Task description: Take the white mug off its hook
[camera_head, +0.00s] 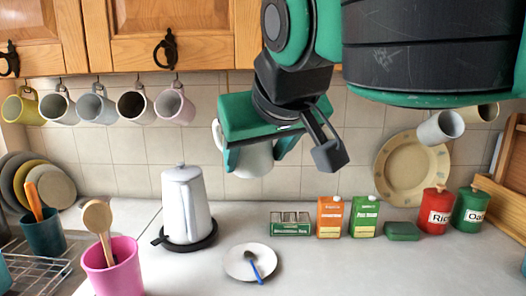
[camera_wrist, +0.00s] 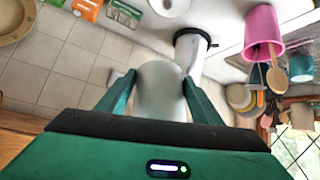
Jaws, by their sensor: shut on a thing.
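A white mug (camera_head: 252,160) is between the fingers of my gripper (camera_head: 257,152), in front of the tiled wall and below the cabinet. Its handle (camera_head: 217,132) sticks out on the left. In the wrist view the mug (camera_wrist: 160,95) fills the space between the two green fingers of my gripper (camera_wrist: 159,82), which is shut on it. No hook shows touching this mug; my arm hides the cabinet edge above it.
Several mugs (camera_head: 97,108) hang in a row at the left, and a light mug (camera_head: 440,127) at the right. A white coffee pot (camera_head: 184,205) stands below left. A plate (camera_head: 410,168) leans on the wall. Boxes (camera_head: 330,217) and canisters (camera_head: 434,210) line the counter.

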